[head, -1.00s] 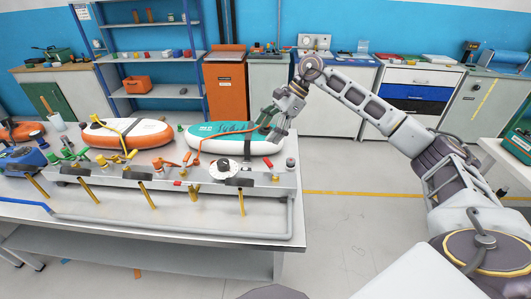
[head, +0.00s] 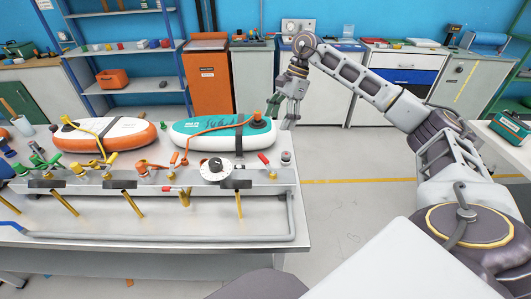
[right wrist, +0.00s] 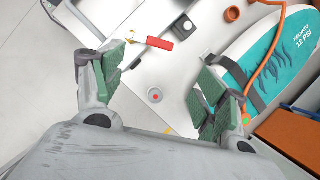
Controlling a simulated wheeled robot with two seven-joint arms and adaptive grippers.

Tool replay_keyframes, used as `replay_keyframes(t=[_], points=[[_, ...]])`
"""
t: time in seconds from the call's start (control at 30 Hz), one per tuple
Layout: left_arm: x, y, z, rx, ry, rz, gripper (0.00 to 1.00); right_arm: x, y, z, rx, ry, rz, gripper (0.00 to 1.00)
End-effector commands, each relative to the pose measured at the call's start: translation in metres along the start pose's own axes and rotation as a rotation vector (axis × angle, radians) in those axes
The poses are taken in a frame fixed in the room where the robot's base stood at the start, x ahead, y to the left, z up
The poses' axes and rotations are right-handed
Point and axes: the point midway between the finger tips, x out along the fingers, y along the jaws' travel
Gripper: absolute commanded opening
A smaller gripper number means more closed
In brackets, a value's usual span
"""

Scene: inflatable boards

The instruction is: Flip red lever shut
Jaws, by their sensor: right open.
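A red lever (head: 264,158) sits near the right end of the metal manifold (head: 110,184) on the bench. It also shows in the right wrist view (right wrist: 160,44), beside a brass fitting. Another small red handle (head: 168,190) is on the manifold's front, left of the white dial. My right gripper (head: 282,110) is beyond the bench's right part, just right of the teal board, apart from the lever. In the right wrist view its green-padded fingers (right wrist: 162,80) are spread wide with nothing between them. My left gripper is not in view.
A teal-and-white board (head: 222,135) lies behind the manifold with an orange hose (head: 215,129) running to it. An orange-and-white board (head: 105,136) lies to its left. A white dial (head: 216,169) and a round post (head: 286,158) flank the lever. Floor right of the bench is clear.

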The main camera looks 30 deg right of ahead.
Motion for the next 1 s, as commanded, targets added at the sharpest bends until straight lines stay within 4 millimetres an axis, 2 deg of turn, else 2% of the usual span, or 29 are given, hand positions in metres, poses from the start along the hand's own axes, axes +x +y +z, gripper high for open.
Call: replay_keyframes(t=[0.37,1.0], points=[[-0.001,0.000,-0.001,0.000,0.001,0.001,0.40,0.027,0.001,0.000,0.000,0.000,0.002,0.73],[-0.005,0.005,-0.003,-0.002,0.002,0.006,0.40,0.111,0.001,0.001,-0.001,-0.001,0.002,0.73]])
